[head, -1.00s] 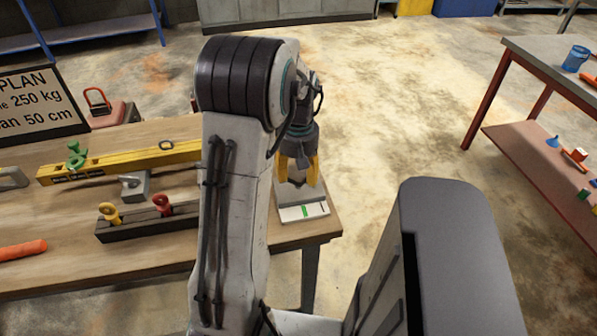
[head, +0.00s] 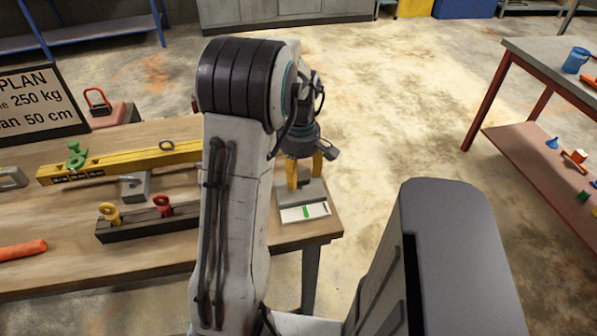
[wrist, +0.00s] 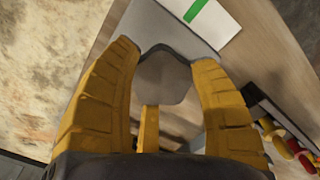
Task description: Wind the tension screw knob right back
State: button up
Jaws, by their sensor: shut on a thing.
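The tension screw knob (wrist: 163,78) shows grey between my finger pads in the wrist view. Its edges are partly covered by the fingers, and the head view hardly shows it. My gripper (head: 304,180) is pointing down at the right end of the bench, with its yellow fingers closed around the knob. It also shows in the wrist view (wrist: 172,62). The knob belongs to a grey unit (head: 290,201). A white gauge strip (head: 292,215) with a green band lies on the unit's near side; its exact reading is too small to tell.
The wooden bench (head: 60,205) carries a dark block (head: 130,231) with yellow and red knobs, a yellow beam (head: 125,167), a grey block (head: 134,188) and an orange cylinder (head: 24,249). Open floor lies right of the bench, before a red-legged table (head: 546,62).

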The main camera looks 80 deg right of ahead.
aim_at(301, 172)
jog(key=shift+s+a+f+n, duration=0.1)
jog(key=shift+a+f+n, duration=0.1)
jog(key=shift+a+n, duration=0.1)
dwell(0.4)
jog(key=o, duration=1)
jog(key=shift+s+r, duration=0.1)
jog(key=shift+c, duration=0.2)
jog(key=shift+o, duration=0.9)
jog(key=shift+d, duration=0.1)
jog(key=shift+d+r, duration=0.15)
jog(key=shift+r, duration=0.35)
notch_tip(301, 172, up, 11)
